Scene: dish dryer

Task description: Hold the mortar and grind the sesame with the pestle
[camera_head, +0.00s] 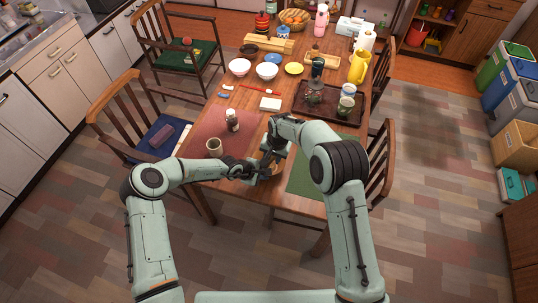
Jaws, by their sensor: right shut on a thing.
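Both my arms meet at the near edge of the wooden table. My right gripper (269,159) points down and is shut on a thin thing that looks like the pestle, mostly hidden by the fingers. A small tan bowl, likely the mortar (277,169), shows only in part beneath and beside it. My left gripper (254,174) comes in from the left and is beside the mortar; whether its fingers are closed on the rim cannot be told. The inside of the mortar and any sesame are hidden.
A cup (214,147) and a small jar (233,120) stand on the red mat (205,130) to the left. A green mat (303,180) lies to the right. A dark tray (335,117) with a teapot and cup, bowls and a yellow jug (358,68) are farther back.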

